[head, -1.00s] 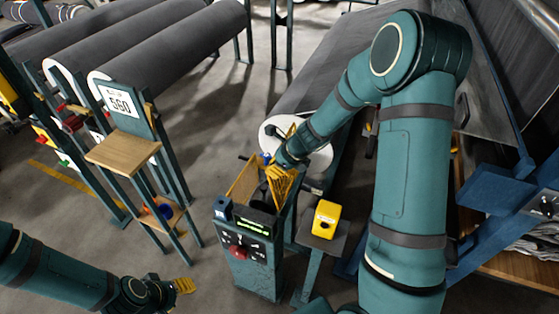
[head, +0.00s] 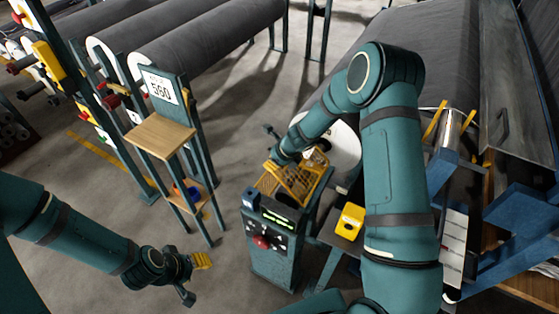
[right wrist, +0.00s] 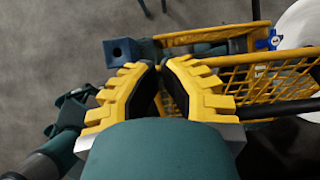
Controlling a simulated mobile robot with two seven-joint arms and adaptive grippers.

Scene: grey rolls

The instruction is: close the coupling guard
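The coupling guard (head: 292,187) is a yellow mesh cover on top of a teal machine stand. In the head view its mesh looks tilted over the stand's top, with an opening still showing beside it. In the right wrist view its yellow-framed mesh panels (right wrist: 285,82) spread to the right. My right gripper (right wrist: 161,68) is at the guard's end, its two yellow fingers almost together, with nothing visible between them. Whether it touches the mesh is unclear. My left gripper (head: 203,261) hangs low at the left, away from the guard, its finger gap not visible.
The stand's control panel (head: 265,238) has a red button. A yellow box (head: 349,220) sits on a small stand to its right. A wooden shelf stand (head: 160,137) marked 560 is at the left. Large grey rolls (head: 210,45) lie behind. Floor between the stands is clear.

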